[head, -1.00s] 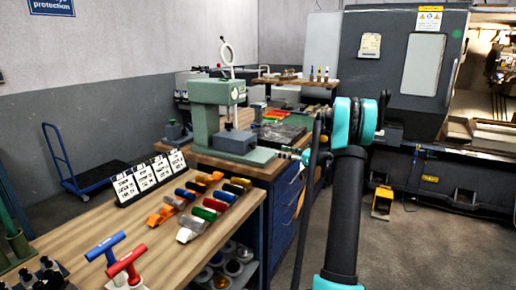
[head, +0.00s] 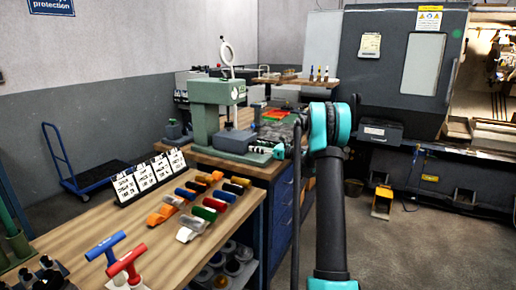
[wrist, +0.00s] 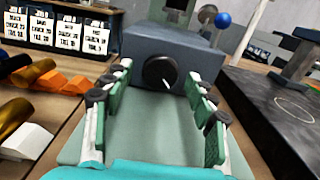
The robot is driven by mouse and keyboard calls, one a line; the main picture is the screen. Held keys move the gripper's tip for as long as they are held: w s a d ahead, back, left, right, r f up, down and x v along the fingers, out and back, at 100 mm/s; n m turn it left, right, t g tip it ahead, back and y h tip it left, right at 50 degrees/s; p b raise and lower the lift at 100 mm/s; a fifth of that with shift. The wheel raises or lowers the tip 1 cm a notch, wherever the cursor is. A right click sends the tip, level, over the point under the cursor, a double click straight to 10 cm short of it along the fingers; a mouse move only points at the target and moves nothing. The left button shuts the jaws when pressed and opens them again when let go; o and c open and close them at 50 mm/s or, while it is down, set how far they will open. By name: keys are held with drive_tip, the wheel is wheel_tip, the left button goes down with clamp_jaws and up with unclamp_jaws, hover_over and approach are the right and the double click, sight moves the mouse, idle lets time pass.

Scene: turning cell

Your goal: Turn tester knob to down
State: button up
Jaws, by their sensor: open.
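The green tester (head: 203,122) stands on the bench in the head view. Its blue-grey box (wrist: 213,64) fills the upper middle of the wrist view, and the box also shows in the head view (head: 232,141). A round black knob (wrist: 158,70) sits on the near face of this box. A short white mark on it points down and slightly right. My gripper (wrist: 159,79) is open, with its green-padded fingers on either side of the knob in the picture. I cannot tell whether they touch it. In the head view my gripper (head: 268,150) is small, at the tester's right.
A dark flat plate (wrist: 268,112) lies close on the right in the wrist view. Coloured-handled tools (head: 208,214) and white label cards (head: 145,177) are on the wooden bench at left. A grey machine (head: 395,75) stands behind my arm.

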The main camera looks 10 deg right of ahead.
drive_tip(key=shift+c, duration=0.5)
drive_tip(key=c, duration=1)
drive_tip(key=shift+c, duration=0.2)
